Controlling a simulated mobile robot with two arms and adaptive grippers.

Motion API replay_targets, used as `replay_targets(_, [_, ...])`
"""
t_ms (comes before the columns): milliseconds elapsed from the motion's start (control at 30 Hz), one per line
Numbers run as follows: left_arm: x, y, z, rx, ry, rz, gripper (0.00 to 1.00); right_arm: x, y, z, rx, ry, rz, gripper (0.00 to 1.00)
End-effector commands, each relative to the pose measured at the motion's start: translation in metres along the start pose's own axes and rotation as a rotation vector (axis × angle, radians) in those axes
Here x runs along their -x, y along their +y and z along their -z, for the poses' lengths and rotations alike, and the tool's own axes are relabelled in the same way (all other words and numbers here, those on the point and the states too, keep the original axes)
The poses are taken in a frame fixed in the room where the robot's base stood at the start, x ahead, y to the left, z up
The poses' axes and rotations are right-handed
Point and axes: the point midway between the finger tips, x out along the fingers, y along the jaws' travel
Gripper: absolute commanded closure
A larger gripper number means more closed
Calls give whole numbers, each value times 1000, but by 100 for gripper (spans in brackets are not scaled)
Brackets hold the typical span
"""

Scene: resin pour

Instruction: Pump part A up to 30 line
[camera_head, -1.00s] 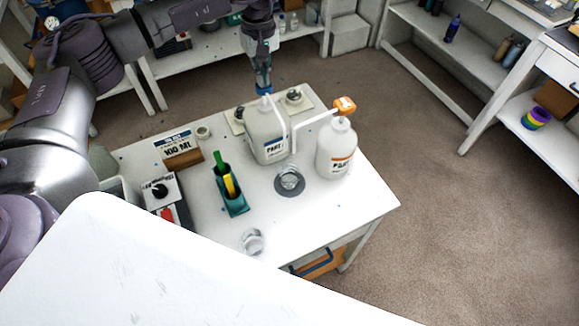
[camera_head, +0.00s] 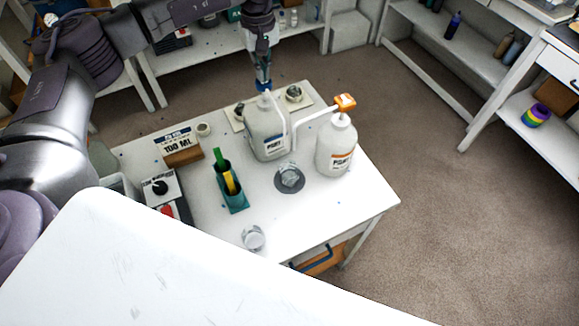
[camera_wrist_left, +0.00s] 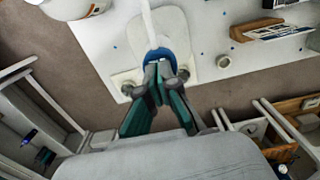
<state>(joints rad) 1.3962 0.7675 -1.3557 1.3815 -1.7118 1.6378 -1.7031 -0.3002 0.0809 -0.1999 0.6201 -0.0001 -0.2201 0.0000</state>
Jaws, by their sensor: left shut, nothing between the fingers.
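The part A jug (camera_head: 268,138) is white with a blue-marked label and stands on the white table. Its blue pump head (camera_wrist_left: 158,54) shows at the fingertips in the left wrist view. My left gripper (camera_head: 263,86) is directly above the pump, pointing down, its fingers shut with nothing between them. It also shows in the wrist view (camera_wrist_left: 160,76). The pump's white spout reaches toward a clear cup (camera_head: 289,178) on a dark round pad. I cannot read the cup's lines or level. My right gripper is not in view.
A second white jug (camera_head: 336,152) with an orange pump stands right of the cup. Another clear cup (camera_head: 253,238) is at the front edge. A teal holder (camera_head: 232,198) with sticks, a switch box (camera_head: 160,190) and a "100 ML" sign (camera_head: 177,142) stand left. The right front table is clear.

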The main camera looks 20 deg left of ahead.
Motion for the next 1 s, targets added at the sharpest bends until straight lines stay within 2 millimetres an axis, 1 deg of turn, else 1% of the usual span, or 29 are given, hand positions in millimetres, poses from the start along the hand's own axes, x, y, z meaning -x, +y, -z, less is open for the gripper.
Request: replay_targets(1000, [-27, 0, -1, -1, -2, 3, 100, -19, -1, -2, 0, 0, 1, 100])
